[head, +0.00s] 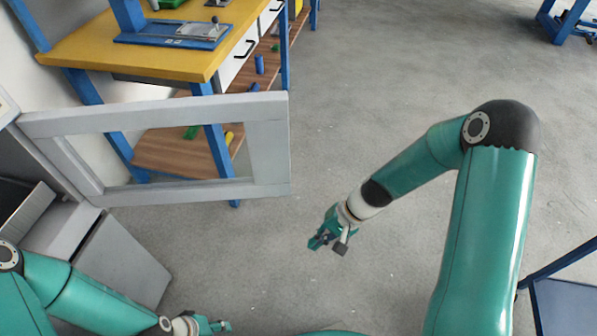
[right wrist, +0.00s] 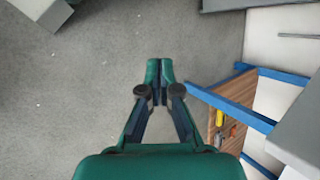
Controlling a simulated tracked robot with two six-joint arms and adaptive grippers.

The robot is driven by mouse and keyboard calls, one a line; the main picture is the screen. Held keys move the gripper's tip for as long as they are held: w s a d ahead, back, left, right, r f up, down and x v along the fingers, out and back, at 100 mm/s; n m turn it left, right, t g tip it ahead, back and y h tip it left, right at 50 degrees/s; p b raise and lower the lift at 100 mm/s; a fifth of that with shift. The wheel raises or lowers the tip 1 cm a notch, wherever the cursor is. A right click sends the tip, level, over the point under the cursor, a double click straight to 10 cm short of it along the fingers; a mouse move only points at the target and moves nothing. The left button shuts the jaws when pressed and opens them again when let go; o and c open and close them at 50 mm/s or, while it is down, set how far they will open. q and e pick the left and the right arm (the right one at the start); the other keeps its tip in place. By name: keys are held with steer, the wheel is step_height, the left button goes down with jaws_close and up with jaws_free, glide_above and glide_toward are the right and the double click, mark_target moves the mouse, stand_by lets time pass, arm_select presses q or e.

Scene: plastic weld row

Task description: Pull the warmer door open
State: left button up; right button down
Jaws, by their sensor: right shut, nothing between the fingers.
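The warmer door (head: 268,150), a light grey frame with a window, stands swung wide open from its hinge side at the left in the head view. The grey warmer body (head: 125,262) is at the lower left, with a dark opening. My right gripper (head: 318,243) is shut and empty, apart from the door, to the right of and below its free edge. Its closed fingers show in the right wrist view (right wrist: 153,70) over bare floor. My left gripper (head: 222,326) is small at the bottom edge, below the door; its finger state is unclear.
A yellow-topped workbench (head: 150,48) with blue legs and a wooden lower shelf (head: 175,155) stands behind the door. A blue-framed piece (head: 565,300) is at the lower right. The grey floor (head: 380,80) is clear in the middle.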

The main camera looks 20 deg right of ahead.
steer(key=w+d+r+m+t+y+b, duration=0.1)
steer(key=w+d+r+t+y+b, duration=0.25)
steer(key=w+b, duration=0.35)
steer(key=w+d+r+n+t+y+b, duration=0.1)
steer(key=w+d+r+t+y+b, duration=0.15)
steer(key=r, duration=0.55)
steer(key=w+d+r+t+y+b, duration=0.2)
steer(key=w+d+r+t+b, duration=0.1)
steer(key=r, duration=0.5)
arm_select(q)
step_height(320, 180, down, 18)
steer(key=b, duration=0.2)
steer(key=shift+b, duration=0.3)
arm_select(e)
steer(key=w+a, duration=0.1)
steer(key=a, duration=0.8)
steer(key=shift+w+r+t, duration=0.2)
steer(key=shift+t, duration=0.1)
arm_select(q)
steer(key=shift+f, duration=0.1)
